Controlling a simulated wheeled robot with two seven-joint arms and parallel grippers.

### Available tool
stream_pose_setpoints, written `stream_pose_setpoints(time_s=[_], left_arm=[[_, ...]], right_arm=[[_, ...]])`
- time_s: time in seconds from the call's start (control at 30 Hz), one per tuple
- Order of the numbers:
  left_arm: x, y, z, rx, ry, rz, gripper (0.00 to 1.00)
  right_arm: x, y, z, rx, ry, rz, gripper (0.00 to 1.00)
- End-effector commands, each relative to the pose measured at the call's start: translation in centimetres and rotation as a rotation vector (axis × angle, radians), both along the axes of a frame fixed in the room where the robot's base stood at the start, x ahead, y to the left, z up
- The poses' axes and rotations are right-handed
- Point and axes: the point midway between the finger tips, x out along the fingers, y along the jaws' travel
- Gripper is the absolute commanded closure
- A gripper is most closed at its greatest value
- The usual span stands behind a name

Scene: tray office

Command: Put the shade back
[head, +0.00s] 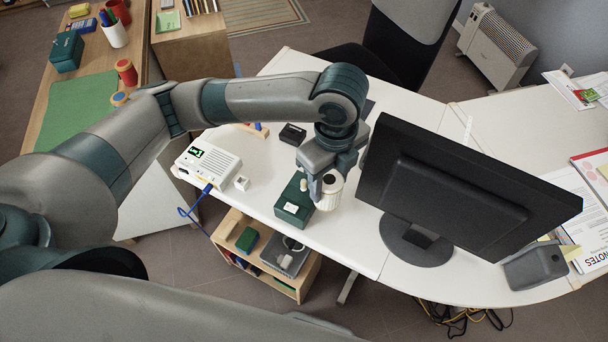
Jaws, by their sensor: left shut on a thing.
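A small cream, ribbed shade (329,198) with a dark round opening on top is over the white desk, just left of the monitor. My left gripper (324,184) comes down from above and is shut on the shade. A dark green box (293,204) with a white label is directly left of the shade. A small cream knob-like piece shows at the box's upper right, beside the gripper. I cannot tell whether the shade touches the desk or the box. My right gripper is not in view.
A black monitor (450,190) stands close on the right. A white device (208,163) with a green display, a small white cube (242,183) and a black box (292,135) are on the left of the desk. A wooden shelf unit (228,228) stands below the near edge.

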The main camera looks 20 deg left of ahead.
Motion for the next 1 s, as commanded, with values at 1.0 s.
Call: stream_pose_setpoints(time_s=[1.0], left_arm=[[6.6, 7.4, -6.0, 0.001, 0.001, 0.000, 0.78]], right_arm=[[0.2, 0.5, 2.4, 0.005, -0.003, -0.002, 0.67]])
